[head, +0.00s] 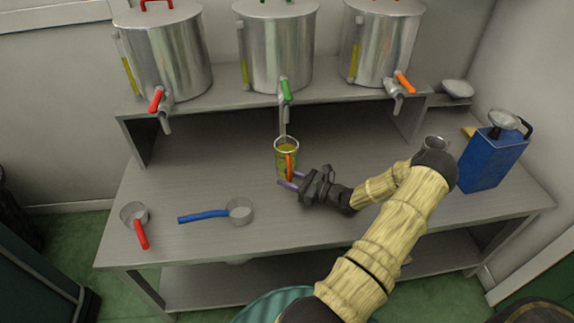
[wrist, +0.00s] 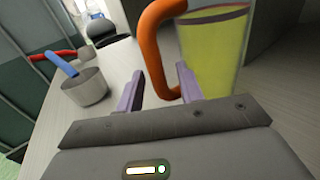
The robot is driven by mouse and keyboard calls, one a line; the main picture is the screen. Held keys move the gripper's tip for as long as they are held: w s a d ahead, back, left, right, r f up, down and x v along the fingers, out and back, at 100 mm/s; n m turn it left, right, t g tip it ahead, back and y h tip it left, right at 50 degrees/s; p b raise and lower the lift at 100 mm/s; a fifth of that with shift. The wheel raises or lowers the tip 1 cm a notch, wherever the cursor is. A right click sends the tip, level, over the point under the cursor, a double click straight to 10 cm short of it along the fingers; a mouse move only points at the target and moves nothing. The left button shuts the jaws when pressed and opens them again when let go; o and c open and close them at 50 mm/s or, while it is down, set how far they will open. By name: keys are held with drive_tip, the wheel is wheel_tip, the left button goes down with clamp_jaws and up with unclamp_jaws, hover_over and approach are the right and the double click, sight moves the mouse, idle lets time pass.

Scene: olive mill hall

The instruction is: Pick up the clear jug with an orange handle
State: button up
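The clear jug (head: 281,152) stands on the steel bench below the middle tank's green-handled tap, holding yellow-green liquid. Its orange handle (head: 290,168) faces my arm. In the wrist view the jug (wrist: 215,50) fills the upper right, cut by the top edge, and its handle (wrist: 150,50) curves down on the left side. My gripper (head: 284,179) reaches in from the right at the handle. In the wrist view the gripper (wrist: 158,82) is open, its purple fingers spread, with the handle's lower part showing between them. Contact cannot be told.
A blue-handled cup (head: 239,210) and a red-handled cup (head: 134,214) lie left on the bench (head: 200,180). A blue can (head: 490,160) and a small metal cup (head: 434,143) stand right. The tank shelf (head: 225,102) overhangs behind. Bench between jug and blue-handled cup is clear.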

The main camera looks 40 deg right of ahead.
sight(289, 163)
drive_tip(key=shift+c, duration=0.3)
clamp_jaws()
drive_tip(key=shift+r, duration=0.2)
idle(0.4)
drive_tip(key=shift+r+p, duration=1)
drive_tip(key=shift+r, duration=3.8)
